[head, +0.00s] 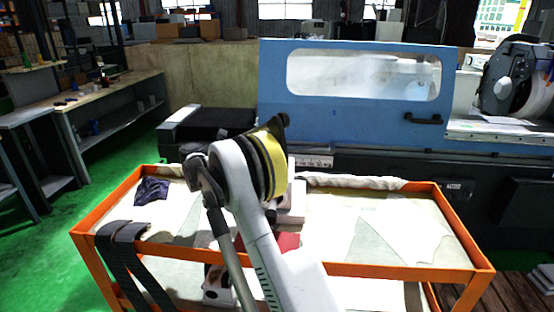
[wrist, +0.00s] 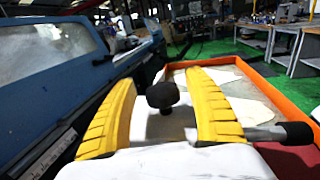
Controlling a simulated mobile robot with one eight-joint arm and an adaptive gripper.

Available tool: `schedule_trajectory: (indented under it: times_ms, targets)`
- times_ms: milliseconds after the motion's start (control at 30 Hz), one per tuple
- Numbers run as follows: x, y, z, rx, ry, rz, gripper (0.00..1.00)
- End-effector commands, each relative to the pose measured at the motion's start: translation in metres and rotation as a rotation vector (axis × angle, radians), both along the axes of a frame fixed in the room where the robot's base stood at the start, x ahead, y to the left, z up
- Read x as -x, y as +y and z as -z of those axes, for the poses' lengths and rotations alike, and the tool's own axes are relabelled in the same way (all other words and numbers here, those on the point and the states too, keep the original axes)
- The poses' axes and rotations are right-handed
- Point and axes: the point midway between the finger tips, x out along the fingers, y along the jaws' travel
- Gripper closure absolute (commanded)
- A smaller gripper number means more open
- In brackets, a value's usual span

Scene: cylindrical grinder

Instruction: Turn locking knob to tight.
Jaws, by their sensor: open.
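In the wrist view, a black knob (wrist: 162,96) stands on a white device (wrist: 165,125). I take it to be the locking knob. The two ridged yellow fingers of my gripper (wrist: 159,79) are spread wide on either side of it. Gaps show between the knob and each finger, so it looks untouched. In the head view, my gripper (head: 266,155) is seen from behind over the cart, and my arm hides the knob. Part of the white device (head: 292,205) shows to the right of my arm. The knob's tightness cannot be read.
A metal bar with a black grip (wrist: 292,133) sticks out at the right of the device. The device stands on an orange-framed cart (head: 400,270) with cloths. The blue machine cover (head: 350,112) with a window rises close behind.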

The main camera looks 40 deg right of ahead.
Motion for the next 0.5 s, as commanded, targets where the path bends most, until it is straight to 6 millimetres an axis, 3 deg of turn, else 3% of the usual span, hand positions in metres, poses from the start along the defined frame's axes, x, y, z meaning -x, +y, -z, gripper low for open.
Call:
schedule_trajectory:
  times_ms: [300,500]
  targets:
    - [0.001,0.000,-0.064,0.000,0.000,0.001,0.39]
    - [0.000,0.000,-0.083,0.001,0.001,0.001,0.39]
